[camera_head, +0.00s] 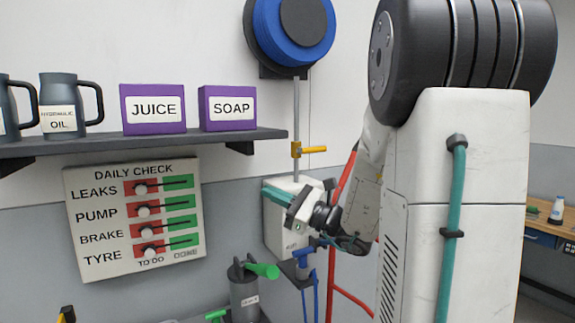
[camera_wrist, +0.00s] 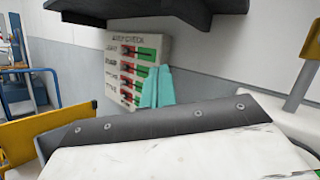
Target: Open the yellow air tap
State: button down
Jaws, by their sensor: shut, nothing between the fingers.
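The yellow air tap (camera_head: 311,150) sits on a thin vertical grey pipe (camera_head: 296,110) under a blue hose reel (camera_head: 292,28). Its lever points right, across the pipe. My gripper (camera_head: 268,190) is below and a little left of the tap in the head view, apart from it, with its teal fingers pointing left. The fingers are together and empty; they also show in the wrist view (camera_wrist: 157,88). A yellow piece (camera_wrist: 300,86) stands at the right edge of the wrist view; I cannot tell whether it is the tap.
A dark shelf (camera_head: 140,145) at left holds jugs, a JUICE box (camera_head: 153,109) and a SOAP box (camera_head: 227,108). A DAILY CHECK board (camera_head: 133,219) hangs below it. A grey can (camera_head: 244,295) with a green spout and a blue-handled piece (camera_head: 304,256) stand below my gripper.

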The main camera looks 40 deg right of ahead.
jog(key=s+d+m+t+h, duration=0.2)
jog(key=d+m+t+h, duration=0.3)
jog(key=d+m+h, duration=0.6)
jog(key=m+h, duration=0.1)
jog(key=h, duration=0.4)
send_near(313, 150)
notch_tip(313, 150, down, 4)
jog(key=s+d, duration=0.2)
jog(key=s, duration=0.1)
jog(key=shift+w+d+r, duration=0.1)
jog(key=shift+w+r, duration=0.1)
jog(key=shift+w, duration=0.1)
jog(key=x, duration=1)
jog(key=shift+y, duration=0.3)
jog(key=n+y, duration=0.2)
jog(key=n, duration=0.1)
jog(key=shift+d+r, duration=0.1)
jog(key=shift+r, duration=0.1)
